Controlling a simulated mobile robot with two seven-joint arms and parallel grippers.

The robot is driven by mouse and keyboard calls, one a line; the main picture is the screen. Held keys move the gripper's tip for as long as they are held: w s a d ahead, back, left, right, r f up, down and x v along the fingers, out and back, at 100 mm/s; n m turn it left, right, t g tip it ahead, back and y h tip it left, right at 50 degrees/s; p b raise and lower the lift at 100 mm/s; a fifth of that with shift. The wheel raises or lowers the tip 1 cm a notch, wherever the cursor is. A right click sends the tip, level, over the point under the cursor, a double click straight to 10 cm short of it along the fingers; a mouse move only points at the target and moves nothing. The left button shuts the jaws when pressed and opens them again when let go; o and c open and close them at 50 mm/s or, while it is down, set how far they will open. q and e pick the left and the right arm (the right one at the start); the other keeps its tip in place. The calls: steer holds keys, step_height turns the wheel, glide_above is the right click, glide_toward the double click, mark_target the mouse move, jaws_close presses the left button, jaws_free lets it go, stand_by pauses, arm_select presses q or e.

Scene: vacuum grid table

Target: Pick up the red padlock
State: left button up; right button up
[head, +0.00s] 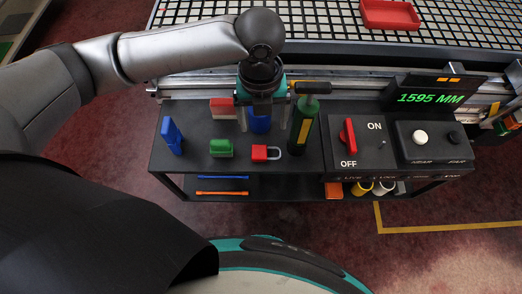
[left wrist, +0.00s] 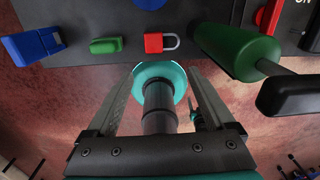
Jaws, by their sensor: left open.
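The red padlock (head: 260,153) lies on the dark shelf near its front edge, its grey shackle pointing right. It also shows in the left wrist view (left wrist: 153,43), near the top centre. My left gripper (head: 263,120) is over the shelf, behind the padlock in the head view. Its two fingers are spread, with nothing seen held between them. In the left wrist view the padlock lies beyond the gap between the fingertips (left wrist: 165,75), not between them. My right gripper is not in view.
A green cylinder (head: 303,125) with a yellow stripe stands right of the padlock. A green block (head: 221,148) and a blue object (head: 172,137) lie left. A red-and-white block (head: 222,107) is behind. A switch panel (head: 365,145) is at right; the gridded table (head: 300,20) lies beyond.

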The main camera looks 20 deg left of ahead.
arm_select(q)
steer(key=b, duration=0.3)
glide_above(259, 151)
steer(key=shift+m, duration=0.3)
step_height(259, 151, down, 10)
steer(key=shift+s+f, duration=0.1)
steer(key=shift+s, duration=0.05)
step_height(259, 151, down, 4)
steer(key=shift+r+b, duration=0.2)
steer(key=shift+b, duration=0.8)
steer(key=shift+f, duration=0.65)
steer(key=c, duration=0.7)
jaws_close()
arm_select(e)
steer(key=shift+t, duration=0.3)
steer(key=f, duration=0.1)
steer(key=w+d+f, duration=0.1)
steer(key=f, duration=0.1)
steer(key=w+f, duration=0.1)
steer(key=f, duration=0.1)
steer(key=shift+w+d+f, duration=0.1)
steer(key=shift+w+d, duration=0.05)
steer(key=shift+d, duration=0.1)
arm_select(q)
steer(key=shift+r, duration=0.1)
